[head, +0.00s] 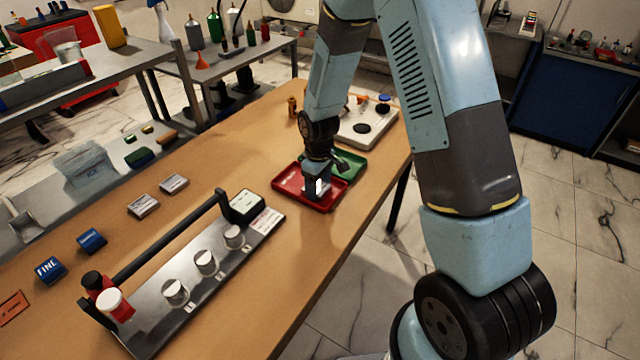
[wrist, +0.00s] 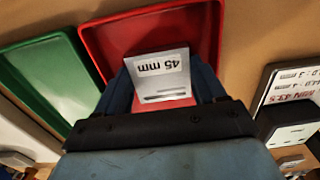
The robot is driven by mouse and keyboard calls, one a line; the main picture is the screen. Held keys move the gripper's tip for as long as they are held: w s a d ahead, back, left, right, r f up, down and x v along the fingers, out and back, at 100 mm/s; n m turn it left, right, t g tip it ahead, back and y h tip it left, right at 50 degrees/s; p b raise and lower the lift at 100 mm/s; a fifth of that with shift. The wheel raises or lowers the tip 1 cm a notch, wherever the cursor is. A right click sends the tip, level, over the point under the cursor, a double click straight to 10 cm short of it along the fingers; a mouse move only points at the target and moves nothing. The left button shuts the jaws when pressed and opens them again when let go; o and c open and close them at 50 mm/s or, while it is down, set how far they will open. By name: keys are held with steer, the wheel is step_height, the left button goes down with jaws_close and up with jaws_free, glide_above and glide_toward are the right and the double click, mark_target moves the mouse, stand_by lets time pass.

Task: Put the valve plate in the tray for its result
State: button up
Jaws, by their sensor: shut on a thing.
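In the head view my gripper (head: 318,188) points down, low over the red tray (head: 287,182). The red tray also shows in the wrist view (wrist: 150,32), behind and around the plate. I cannot tell whether the plate touches the tray floor. The green tray (head: 352,168) lies right beside the red one, and it shows empty in the wrist view (wrist: 50,75).
A dark gauge rig (head: 200,265) with a long bar, several round posts and a label card (head: 266,221) stands nearer on the table. Blue blocks (head: 50,269) and grey labelled blocks (head: 143,205) lie left of it. A white board (head: 368,128) is behind the trays.

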steer(key=o, duration=1.3)
steer(key=shift+c, duration=0.2)
steer(key=shift+r, duration=0.15)
step_height(320, 180, up, 12)
step_height(320, 180, up, 10)
steer(key=m+t, duration=0.1)
steer(key=m, duration=0.1)
glide_above(319, 188)
steer(key=s+d, duration=0.3)
steer(key=d, duration=0.2)
steer(key=s+d+r+m+t, duration=0.2)
steer(key=s+d+r+m, duration=0.15)
steer(key=s+r, duration=0.3)
steer(key=s+d+r+m+t, duration=0.1)
steer(key=s+d+r+m, duration=0.1)
steer(key=s+d+r, duration=0.4)
steer(key=s+d+r+m+t, duration=0.1)
steer(key=s+d+r+m, duration=0.2)
steer(key=s, duration=0.6)
steer(key=shift+r+t, duration=0.3)
steer(key=shift+r, duration=0.25)
